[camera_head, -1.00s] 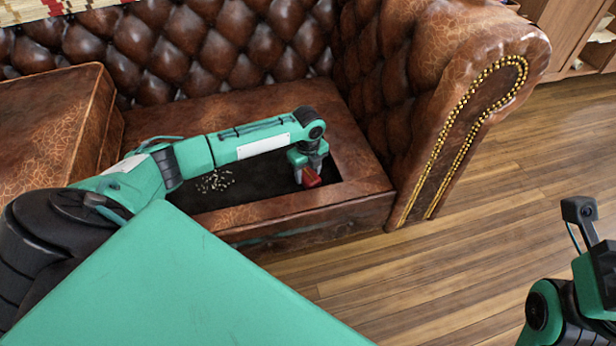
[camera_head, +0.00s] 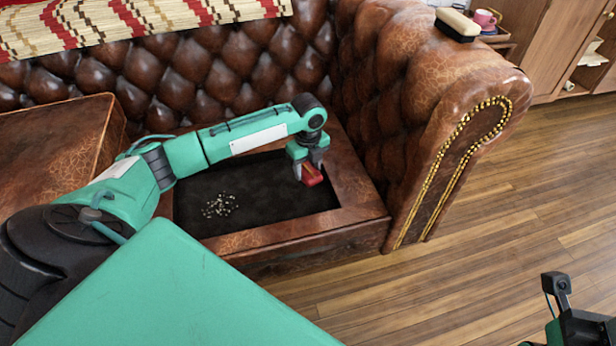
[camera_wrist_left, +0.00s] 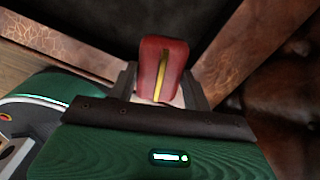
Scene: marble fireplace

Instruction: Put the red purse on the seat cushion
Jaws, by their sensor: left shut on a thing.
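My left gripper (camera_head: 308,172) is shut on the red purse (camera_head: 313,177), above the right end of a dark recess (camera_head: 265,190) in the sofa seat. In the left wrist view the purse (camera_wrist_left: 162,60) is a small red block with a yellow stripe, standing out between the fingers. A raised brown leather seat cushion (camera_head: 50,140) lies to the left, partly hidden by my left arm. My right gripper is not in view; only part of my right arm shows at the lower right.
A cluster of small pale bits (camera_head: 219,205) lies in the recess. The rolled sofa arm (camera_head: 440,90) rises at the right with a brush (camera_head: 458,24) on top. The wood floor (camera_head: 510,210) is clear.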

